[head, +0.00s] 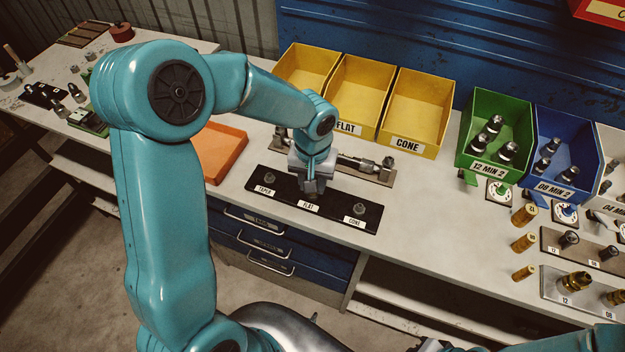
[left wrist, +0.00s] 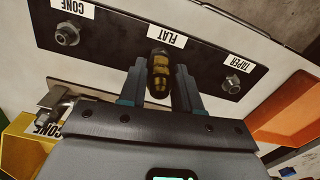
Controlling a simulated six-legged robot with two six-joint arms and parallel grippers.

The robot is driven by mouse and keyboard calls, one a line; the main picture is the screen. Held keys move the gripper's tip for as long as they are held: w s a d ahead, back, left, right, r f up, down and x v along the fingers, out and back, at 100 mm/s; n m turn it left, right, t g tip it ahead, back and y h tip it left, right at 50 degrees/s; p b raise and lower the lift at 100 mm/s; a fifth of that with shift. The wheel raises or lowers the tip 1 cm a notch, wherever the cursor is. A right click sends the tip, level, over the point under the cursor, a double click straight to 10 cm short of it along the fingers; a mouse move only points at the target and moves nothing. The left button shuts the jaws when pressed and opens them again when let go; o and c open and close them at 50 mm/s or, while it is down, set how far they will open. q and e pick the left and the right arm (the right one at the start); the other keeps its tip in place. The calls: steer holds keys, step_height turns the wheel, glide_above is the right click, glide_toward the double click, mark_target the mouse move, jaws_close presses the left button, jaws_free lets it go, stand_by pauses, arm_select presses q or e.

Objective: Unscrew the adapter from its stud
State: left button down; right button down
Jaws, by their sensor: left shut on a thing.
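The black stud board (head: 335,213) lies on the bench, with labels reading TAPER, FLAT and CONE. My left gripper (head: 312,188) points down at its middle position, labelled FLAT. In the left wrist view a dark, brass-toned adapter (left wrist: 160,75) stands at the FLAT position, between the two fingers of my left gripper, which is shut on it. The stud under the adapter is hidden. The CONE stud (head: 359,209) and the TAPER stud (head: 270,180) stand bare at either side. My right gripper is not in view.
Yellow bins (head: 417,107) stand behind the board. A metal fixture (head: 360,165) lies just behind my left gripper. An orange tray (head: 222,152) is to the left. Green (head: 478,166) and blue bins with fittings stand to the right, with brass pieces in front.

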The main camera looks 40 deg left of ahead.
arm_select(q)
steer(key=n, duration=0.3)
steer(key=shift+r+p, duration=0.8)
steer(key=shift+r, duration=0.8)
steer(key=shift+r+p, duration=1.65)
steer(key=shift+r, duration=0.85)
